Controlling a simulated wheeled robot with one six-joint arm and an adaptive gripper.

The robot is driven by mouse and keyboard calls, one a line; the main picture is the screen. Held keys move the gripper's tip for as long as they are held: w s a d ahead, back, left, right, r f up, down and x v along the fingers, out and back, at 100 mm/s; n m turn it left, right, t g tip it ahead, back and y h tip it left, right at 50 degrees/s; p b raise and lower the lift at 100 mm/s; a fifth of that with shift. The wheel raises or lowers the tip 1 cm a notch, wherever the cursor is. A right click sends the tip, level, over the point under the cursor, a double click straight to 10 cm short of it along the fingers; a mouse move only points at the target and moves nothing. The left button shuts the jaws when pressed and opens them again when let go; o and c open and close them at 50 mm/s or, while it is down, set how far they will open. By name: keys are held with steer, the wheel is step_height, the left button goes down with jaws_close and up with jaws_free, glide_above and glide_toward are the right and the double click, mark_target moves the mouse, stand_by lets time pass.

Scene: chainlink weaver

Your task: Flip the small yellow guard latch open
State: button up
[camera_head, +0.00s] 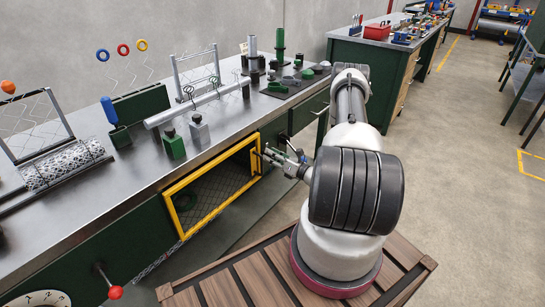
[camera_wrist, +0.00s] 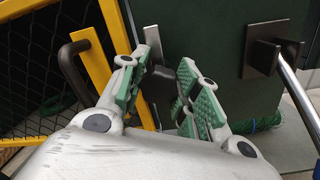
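The yellow guard frame (camera_head: 170,215) with dark mesh is on the front of the green bench, and its yellow post (camera_wrist: 112,30) shows in the wrist view. A small metal plate (camera_wrist: 153,42) with a black knob (camera_wrist: 158,82) sits on the green panel just right of that post; it appears to be the latch. My gripper (camera_head: 272,155) is at the guard's right edge. In the wrist view, its green-padded fingers (camera_wrist: 163,72) are apart, one on each side of the black knob. I cannot tell whether either finger touches it.
A black handle (camera_wrist: 72,70) is on the guard, left of my fingers. Another black bracket (camera_wrist: 268,55) on a metal plate and a metal bar (camera_wrist: 298,95) are to the right. The steel bench top (camera_head: 110,185) carries several fixtures. Open floor (camera_head: 460,200) lies at the right.

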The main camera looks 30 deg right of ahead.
steer(key=o, duration=0.4)
steer(key=shift+w, duration=0.2)
steer(key=shift+s, duration=0.1)
steer(key=v, duration=1.2)
